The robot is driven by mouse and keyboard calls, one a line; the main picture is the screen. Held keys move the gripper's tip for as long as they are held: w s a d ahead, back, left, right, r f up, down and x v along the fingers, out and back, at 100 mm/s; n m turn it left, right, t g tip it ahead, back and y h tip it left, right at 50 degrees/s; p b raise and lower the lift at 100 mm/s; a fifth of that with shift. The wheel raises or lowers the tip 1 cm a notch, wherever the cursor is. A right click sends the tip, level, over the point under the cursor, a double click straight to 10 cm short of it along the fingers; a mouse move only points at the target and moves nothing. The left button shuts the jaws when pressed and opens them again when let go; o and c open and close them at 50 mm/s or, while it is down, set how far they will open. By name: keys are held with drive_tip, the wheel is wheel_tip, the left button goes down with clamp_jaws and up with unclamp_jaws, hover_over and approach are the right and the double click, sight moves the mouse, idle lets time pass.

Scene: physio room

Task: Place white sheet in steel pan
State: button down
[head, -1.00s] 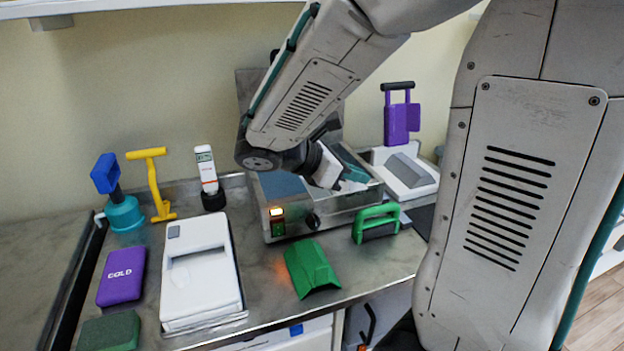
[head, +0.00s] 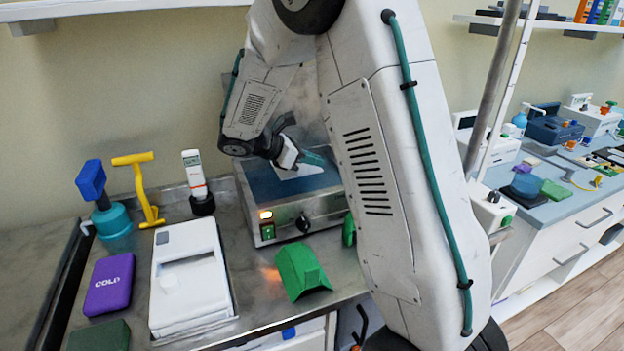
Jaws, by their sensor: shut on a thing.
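The steel pan (head: 262,234) is a square metal bath with a dark blue inside, a lit switch and a black knob on its front. Its lid stands raised behind it. My gripper (head: 316,161), with teal fingers, reaches over the pan from behind my arm. It is shut on the white sheet (head: 300,173), a small flat pale piece seen against the blue inside. I cannot tell whether the sheet touches the pan's bottom or hangs just above it. My arm hides the pan's right side and part of the fingers.
A green block (head: 301,270) lies before the pan. A white device (head: 190,283), a purple cold pack (head: 109,284), a yellow-handled tool (head: 146,190), a blue-and-teal tool (head: 107,205) and a white-and-black device (head: 198,185) stand left. A bench (head: 560,205) with several items is at right.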

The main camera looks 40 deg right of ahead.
drive_tip(key=shift+w+f, duration=0.15)
drive_tip(key=shift+f, duration=2.95)
drive_tip(key=shift+f, duration=0.15)
drive_tip(key=c, duration=1.6)
unclamp_jaws()
drive_tip(key=shift+o, duration=0.2)
